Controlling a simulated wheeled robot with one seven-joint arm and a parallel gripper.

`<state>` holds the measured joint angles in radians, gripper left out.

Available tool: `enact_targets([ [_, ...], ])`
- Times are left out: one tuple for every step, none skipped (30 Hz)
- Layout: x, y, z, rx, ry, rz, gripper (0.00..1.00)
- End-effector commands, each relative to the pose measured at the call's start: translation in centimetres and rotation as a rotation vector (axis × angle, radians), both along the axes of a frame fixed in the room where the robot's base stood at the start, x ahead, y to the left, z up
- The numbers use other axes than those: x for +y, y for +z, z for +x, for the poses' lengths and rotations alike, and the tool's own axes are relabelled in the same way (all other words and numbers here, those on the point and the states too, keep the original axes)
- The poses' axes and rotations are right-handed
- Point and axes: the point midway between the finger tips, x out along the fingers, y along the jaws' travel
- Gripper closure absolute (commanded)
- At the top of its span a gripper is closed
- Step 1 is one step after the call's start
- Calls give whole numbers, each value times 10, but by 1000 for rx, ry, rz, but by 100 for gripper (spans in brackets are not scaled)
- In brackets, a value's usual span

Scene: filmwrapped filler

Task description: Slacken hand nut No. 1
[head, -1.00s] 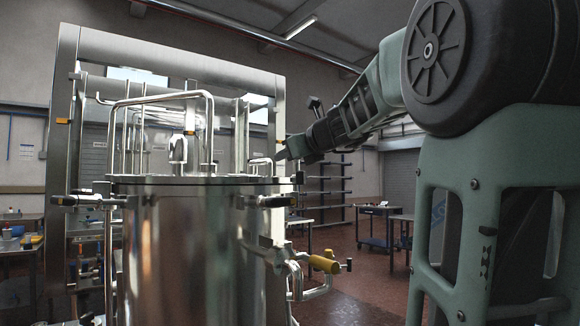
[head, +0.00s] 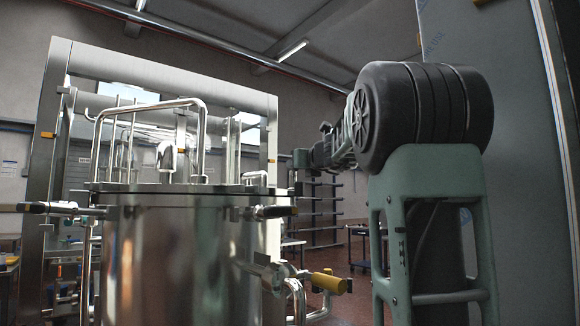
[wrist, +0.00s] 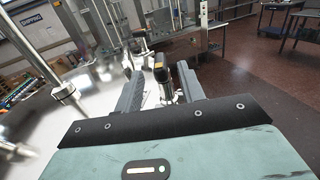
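A large steel vessel (head: 180,250) with a flat lid stands left of centre in the head view. Black-handled fittings that look like hand nuts stick out near its rim, one at the left (head: 45,208) and one at the front right (head: 272,211). No number is readable on them. In the wrist view, my gripper (wrist: 157,75) is open.
A yellow-handled valve (head: 328,283) juts from the vessel's lower right. Bent steel pipes (head: 200,135) rise above the lid inside a large metal frame (head: 170,83). A dark table (wrist: 290,22) stands at the back right, with open red-brown floor (wrist: 250,75) before it.

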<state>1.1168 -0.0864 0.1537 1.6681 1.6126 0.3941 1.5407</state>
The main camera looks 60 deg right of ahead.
Motion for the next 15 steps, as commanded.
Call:
enact_targets([
  [-7, 1, 10, 1, 2, 3, 61],
  [-10, 1, 15, 1, 1, 3, 61],
  [-14, 0, 22, 1, 1, 3, 61],
  [-17, 1, 26, 1, 2, 2, 61],
  [-20, 1, 31, 1, 2, 2, 61],
  [-24, 1, 37, 1, 1, 2, 61],
  [-27, 1, 41, 0, 1, 2, 61],
  [-29, 1, 44, -1, 2, 3, 61],
  [-31, 1, 49, 0, 2, 1, 61],
  [-33, 1, 52, 0, 1, 1, 61],
  [-35, 1, 54, 1, 1, 1, 61],
  [-36, 1, 57, 1, 1, 1, 61],
  [-38, 1, 59, 0, 1, 0, 61],
  [-39, 0, 60, 0, 1, 0, 61],
  [-39, 0, 62, 0, 1, 0, 61],
])
